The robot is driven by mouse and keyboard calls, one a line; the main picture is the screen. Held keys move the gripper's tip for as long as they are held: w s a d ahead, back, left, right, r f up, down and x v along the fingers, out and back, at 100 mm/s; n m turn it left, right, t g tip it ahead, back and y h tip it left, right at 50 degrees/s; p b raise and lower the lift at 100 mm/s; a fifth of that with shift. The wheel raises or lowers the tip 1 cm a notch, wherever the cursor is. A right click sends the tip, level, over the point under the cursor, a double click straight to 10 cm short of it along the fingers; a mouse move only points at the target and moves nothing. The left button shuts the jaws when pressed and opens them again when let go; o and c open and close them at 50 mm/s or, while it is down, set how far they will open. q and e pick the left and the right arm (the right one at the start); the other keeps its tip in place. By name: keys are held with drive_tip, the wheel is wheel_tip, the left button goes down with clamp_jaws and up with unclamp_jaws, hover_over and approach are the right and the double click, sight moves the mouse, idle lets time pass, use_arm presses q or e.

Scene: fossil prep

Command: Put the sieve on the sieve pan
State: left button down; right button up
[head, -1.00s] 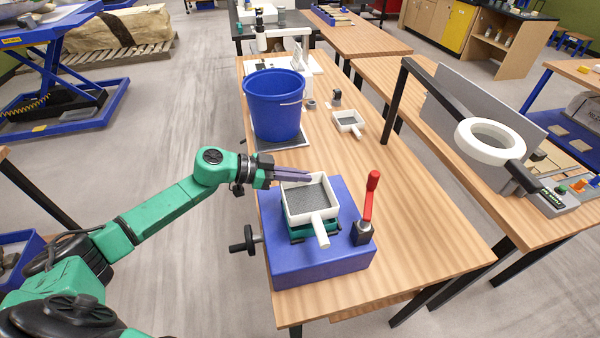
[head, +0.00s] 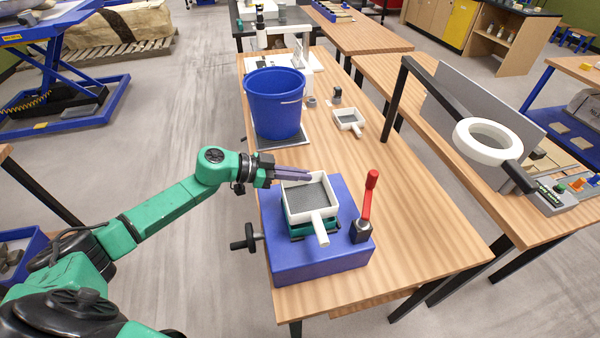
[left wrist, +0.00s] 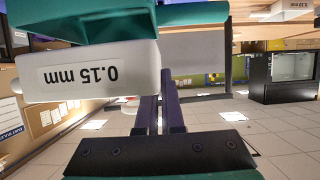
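A white square sieve (head: 289,205) with a grey mesh and a stubby white handle sits over a teal pan (head: 329,230) on a blue block. Its side reads "0.15 mm" and shows upside down in the left wrist view (left wrist: 40,80). The teal part (left wrist: 190,12) shows at the top of that view. My left gripper (head: 306,174) is at the sieve's far-left corner, its purple fingers (left wrist: 163,75) running along the far rim. The fingers are slightly parted, with nothing visible held; whether they touch the rim is unclear. My right gripper is out of view.
The blue block (head: 310,262) carries a red-handled lever (head: 368,200) at its right and a black side knob (head: 243,238). A blue bucket (head: 274,105) and a smaller white sieve (head: 347,117) stand farther back. The wooden table (head: 425,235) is clear to the right.

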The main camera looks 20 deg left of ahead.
use_arm(q)
drive_tip(key=shift+r, duration=0.15)
drive_tip(key=shift+f, duration=0.85)
drive_tip(key=c, duration=1)
unclamp_jaws()
drive_tip(key=p+v, duration=0.3)
drive_tip(key=v, duration=0.4)
drive_tip(key=shift+r, duration=0.1)
